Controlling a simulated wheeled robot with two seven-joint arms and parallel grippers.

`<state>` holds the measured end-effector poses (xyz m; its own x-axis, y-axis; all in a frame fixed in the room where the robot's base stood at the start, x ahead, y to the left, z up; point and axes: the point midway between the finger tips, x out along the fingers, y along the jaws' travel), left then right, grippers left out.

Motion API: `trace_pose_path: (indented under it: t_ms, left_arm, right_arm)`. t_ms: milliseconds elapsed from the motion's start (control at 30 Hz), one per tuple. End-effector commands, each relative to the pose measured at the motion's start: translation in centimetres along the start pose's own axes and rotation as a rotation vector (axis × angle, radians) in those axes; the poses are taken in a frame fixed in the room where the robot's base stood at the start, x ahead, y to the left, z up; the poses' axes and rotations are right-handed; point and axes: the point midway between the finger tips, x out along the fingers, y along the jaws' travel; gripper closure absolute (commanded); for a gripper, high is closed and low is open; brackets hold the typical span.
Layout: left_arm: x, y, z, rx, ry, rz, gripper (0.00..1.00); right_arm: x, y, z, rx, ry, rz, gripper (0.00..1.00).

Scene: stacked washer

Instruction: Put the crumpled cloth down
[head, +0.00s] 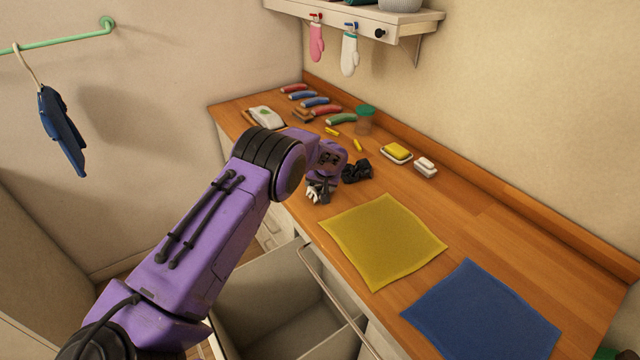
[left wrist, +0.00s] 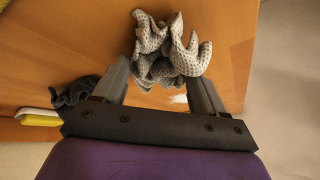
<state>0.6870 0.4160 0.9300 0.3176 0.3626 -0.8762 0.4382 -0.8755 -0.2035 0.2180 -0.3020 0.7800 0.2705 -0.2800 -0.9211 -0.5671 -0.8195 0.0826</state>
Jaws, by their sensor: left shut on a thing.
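A crumpled grey-white, waffle-textured cloth (left wrist: 170,50) is bunched between the fingers of my left gripper (left wrist: 163,85), which is shut on it. In the head view the cloth (head: 318,193) shows small below the purple left wrist, over the front part of the wooden counter (head: 480,230). I cannot tell whether it touches the counter. A black crumpled cloth (head: 357,171) lies on the counter just right of the gripper; it also shows dark in the left wrist view (left wrist: 74,94). My right gripper is not in view.
A flat yellow cloth (head: 383,240) and a flat blue cloth (head: 482,312) lie nearer on the counter. A yellow sponge (head: 397,150), white soap (head: 425,165), a green-lidded jar (head: 365,120) and several rolled cloths stand behind. A drawer (head: 285,300) is open below the front edge.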

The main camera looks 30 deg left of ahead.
Motion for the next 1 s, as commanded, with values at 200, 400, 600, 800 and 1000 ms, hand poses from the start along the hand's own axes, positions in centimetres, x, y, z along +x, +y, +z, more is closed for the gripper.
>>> trace_pose_path:
  t_ms: [200,400,600,800,1000]
  left_arm:
    - [0.1,0.0,0.1,0.0,0.0,0.0,0.03]
    - [-0.2,-0.1,-0.1,0.0,0.0,0.0,0.03]
    - [-3.4,0.0,-0.2,0.0,0.005,0.001,0.03]
    - [-8.6,0.1,-0.1,0.001,0.004,0.001,0.03]
    - [-11.7,0.0,-0.1,0.001,0.001,0.0,0.03]
  right_arm:
    - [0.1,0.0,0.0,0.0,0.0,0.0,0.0]
    - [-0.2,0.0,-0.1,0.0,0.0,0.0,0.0]
    - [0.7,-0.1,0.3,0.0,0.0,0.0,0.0]
    - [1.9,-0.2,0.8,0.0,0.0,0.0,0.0]
    - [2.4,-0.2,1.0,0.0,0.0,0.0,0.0]
